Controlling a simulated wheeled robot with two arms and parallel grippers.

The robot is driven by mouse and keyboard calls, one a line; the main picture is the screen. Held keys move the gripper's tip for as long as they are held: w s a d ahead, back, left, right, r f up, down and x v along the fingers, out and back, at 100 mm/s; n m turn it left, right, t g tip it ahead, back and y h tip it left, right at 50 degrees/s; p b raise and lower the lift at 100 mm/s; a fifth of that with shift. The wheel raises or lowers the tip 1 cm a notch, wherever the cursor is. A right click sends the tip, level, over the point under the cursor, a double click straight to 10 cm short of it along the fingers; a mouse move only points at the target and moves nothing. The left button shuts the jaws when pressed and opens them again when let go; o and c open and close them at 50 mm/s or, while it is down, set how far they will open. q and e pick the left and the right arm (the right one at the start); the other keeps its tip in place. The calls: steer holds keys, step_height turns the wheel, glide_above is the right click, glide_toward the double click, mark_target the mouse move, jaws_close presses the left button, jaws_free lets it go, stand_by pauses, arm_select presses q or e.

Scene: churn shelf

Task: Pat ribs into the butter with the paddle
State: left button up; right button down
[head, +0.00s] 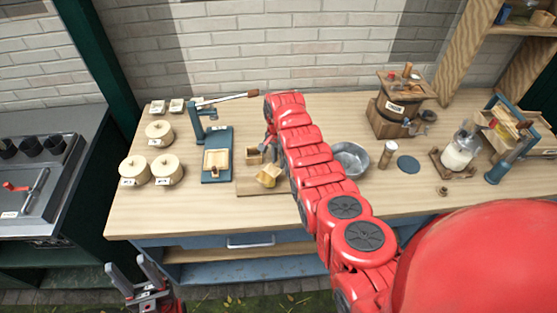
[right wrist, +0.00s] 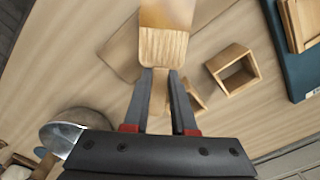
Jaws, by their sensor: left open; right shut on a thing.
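My right gripper (right wrist: 160,82) is shut on the handle of a wooden paddle (right wrist: 163,48), whose ribbed face shows in the right wrist view. The paddle is over a wooden board (right wrist: 122,52); I cannot tell whether it touches anything. In the head view the board (head: 247,188) lies at the bench's front middle, with a yellowish block, apparently the butter (head: 268,178), on or over it. My right arm hides most of the right gripper there. A smooth orange-tan patch beyond the ribs may be butter or paddle. My left gripper (head: 138,276) is open and empty, low in front of the bench.
A small open wooden box (right wrist: 232,70) stands beside the board. A blue lever press (head: 217,160) and lidded pots (head: 160,132) are to the left. A metal bowl (head: 350,160), a wooden churn box (head: 395,120) and a glass jar (head: 459,154) stand to the right.

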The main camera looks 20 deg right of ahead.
steer(key=shift+f+b, duration=0.55)
steer(key=shift+b, duration=0.05)
stand_by(1.5)
steer(key=shift+s, duration=0.1)
steer(key=shift+r+p, duration=0.85)
steer(key=shift+r, duration=0.55)
step_height(320, 180, up, 2)
steer(key=shift+r+p, duration=0.1)
steer(key=shift+p, duration=0.3)
steer(key=shift+r, duration=1.1)
steer(key=shift+f, duration=0.1)
steer(key=shift+f+b, duration=1.65)
steer(key=shift+f, duration=1.3)
